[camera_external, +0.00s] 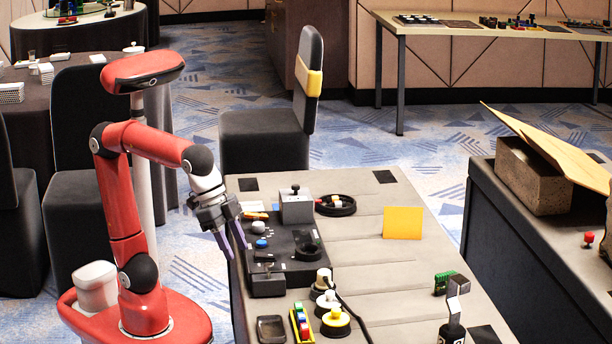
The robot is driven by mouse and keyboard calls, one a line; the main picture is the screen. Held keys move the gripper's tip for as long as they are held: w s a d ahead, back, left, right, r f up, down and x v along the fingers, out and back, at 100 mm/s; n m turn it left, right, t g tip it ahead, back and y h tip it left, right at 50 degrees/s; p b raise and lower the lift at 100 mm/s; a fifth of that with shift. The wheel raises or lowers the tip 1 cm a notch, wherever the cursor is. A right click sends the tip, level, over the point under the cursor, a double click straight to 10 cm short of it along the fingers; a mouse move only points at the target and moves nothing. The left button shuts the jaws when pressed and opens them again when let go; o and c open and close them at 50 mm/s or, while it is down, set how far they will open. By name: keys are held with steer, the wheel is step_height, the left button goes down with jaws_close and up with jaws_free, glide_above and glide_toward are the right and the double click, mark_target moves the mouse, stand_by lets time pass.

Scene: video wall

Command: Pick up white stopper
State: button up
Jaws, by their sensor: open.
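My gripper (237,253) hangs at the left edge of the grey table, its two purple fingers apart and pointing down, with nothing visible between them. It is left of a dark control panel (288,240). Several small pale round pieces are in view, and I cannot tell for sure which is the white stopper. A cream-white knob-like piece (323,277) on a dark base stands at the panel's lower right, apart from my gripper. A second whitish piece (327,299) stands just below it. A small white knob (258,227) sits on the panel, nearer my fingers.
A grey box (296,207) with a black knob and a black ring-shaped wheel (336,205) stand at the back. A blue knob (261,244) is on the panel. A yellow-topped piece (336,319) and black cable are in front. A yellow card (402,223) stands right; the table middle is mostly clear.

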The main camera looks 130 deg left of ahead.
steer(key=w+r+n, duration=0.2)
steer(key=w+r, duration=0.1)
steer(key=w, duration=1)
steer(key=n+g+y, duration=0.1)
steer(key=n, duration=0.1)
glide_toward(330, 292)
steer(key=f, duration=0.1)
steer(key=b+x, duration=0.2)
steer(key=x, duration=0.6)
steer(key=shift+w, duration=0.15)
steer(key=shift+c, duration=0.5)
jaws_close()
